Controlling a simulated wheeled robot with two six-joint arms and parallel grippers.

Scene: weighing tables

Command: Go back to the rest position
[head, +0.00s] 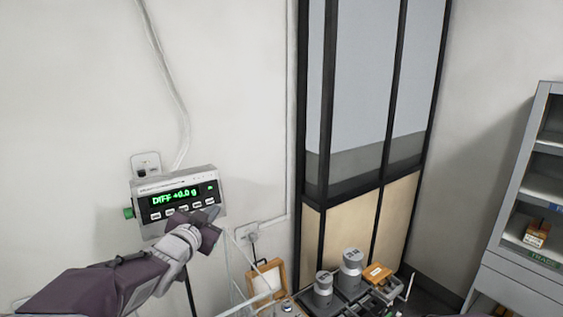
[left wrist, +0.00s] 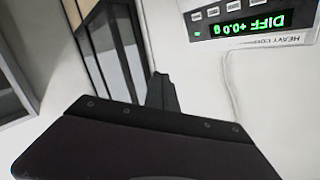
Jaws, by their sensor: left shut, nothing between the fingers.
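My left gripper (head: 207,231) is shut and empty. In the head view it is just in front of the lower right part of a wall-mounted display box (head: 207,183). The display reads "DIFF +0.0 g" in green and has a row of buttons, partly hidden by the gripper. In the left wrist view the display (left wrist: 245,27) appears upside down at the top right, and the gripper's dark fingers (left wrist: 161,92) show closed together with nothing between them. I cannot tell whether the fingertips touch the box. My right gripper does not show.
Grey cylindrical weights (head: 351,270), a wooden frame (head: 267,279) and an orange-topped block (head: 377,273) stand at the bottom centre. A grey shelf unit (head: 515,230) stands at the right, with a small orange item (head: 536,234) on it. A dark-framed glass partition (head: 378,190) stands behind.

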